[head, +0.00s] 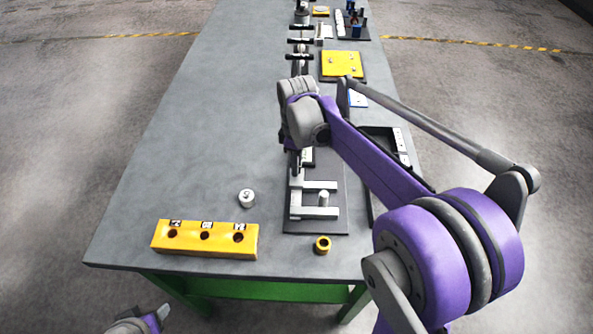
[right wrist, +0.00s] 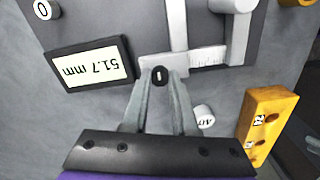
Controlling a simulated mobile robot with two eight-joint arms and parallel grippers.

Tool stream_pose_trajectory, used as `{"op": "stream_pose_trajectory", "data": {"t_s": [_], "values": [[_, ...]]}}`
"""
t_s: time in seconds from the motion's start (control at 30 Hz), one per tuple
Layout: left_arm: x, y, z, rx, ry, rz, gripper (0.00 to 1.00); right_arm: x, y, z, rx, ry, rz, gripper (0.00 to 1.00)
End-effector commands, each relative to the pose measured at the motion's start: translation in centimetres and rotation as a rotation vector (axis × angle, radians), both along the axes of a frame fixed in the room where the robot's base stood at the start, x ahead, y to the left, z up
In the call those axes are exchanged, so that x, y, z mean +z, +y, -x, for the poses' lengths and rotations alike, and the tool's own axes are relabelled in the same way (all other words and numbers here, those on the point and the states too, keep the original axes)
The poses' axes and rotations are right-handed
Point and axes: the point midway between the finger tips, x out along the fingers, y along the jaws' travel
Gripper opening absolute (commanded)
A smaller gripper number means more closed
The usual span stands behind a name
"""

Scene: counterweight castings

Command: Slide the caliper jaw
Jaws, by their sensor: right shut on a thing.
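The caliper (head: 296,211) lies on a dark board (head: 300,227) near the table's front edge. Its two light jaws point right in the head view, with a pale upright post (head: 323,198) between them. The post looks apart from at least one jaw. In the right wrist view, the display (right wrist: 92,68) beside the caliper's sliding part (right wrist: 178,67) reads 51.7 mm. My right gripper (right wrist: 160,78) is shut on the small dark knob (right wrist: 159,73) of the sliding jaw. In the head view my arm hides this grip. A bit of my left arm (head: 145,320) shows at the bottom left.
A dark tray (head: 375,205) lies right of the board. Farther back is a yellow plate (head: 341,63). The table's left side is clear.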

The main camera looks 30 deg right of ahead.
Motion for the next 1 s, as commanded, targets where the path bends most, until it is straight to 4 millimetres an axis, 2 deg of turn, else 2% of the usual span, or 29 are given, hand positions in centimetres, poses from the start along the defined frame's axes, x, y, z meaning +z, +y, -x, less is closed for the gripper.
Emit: {"op": "stream_pose_trajectory", "data": {"t_s": [0.23, 0.27, 0.4, 0.77, 0.87, 1.0], "values": [[0.0, 0.0, 0.0, 0.000, 0.000, 0.000, 0.56, 0.0, 0.0, 0.0, 0.000, 0.001, 0.000, 0.00], [0.0, 0.0, 0.0, 0.000, 0.000, 0.000, 0.56, 0.0, 0.0, 0.0, 0.000, 0.001, 0.000, 0.32], [0.0, 0.0, 0.0, 0.000, 0.000, 0.000, 0.56, 0.0, 0.0, 0.0, 0.000, 0.001, -0.001, 0.57], [0.1, 0.0, 0.0, 0.000, 0.000, 0.000, 0.56, 0.4, 0.0, 0.0, 0.000, 0.001, -0.001, 0.57], [0.2, 0.0, -0.1, 0.000, -0.001, 0.000, 0.56, 1.7, 0.0, 0.0, 0.000, 0.000, 0.000, 0.57], [0.4, 0.0, -0.2, 0.000, -0.003, 0.000, 0.56, 4.5, 0.0, 0.0, 0.000, 0.000, 0.000, 0.57]]}}
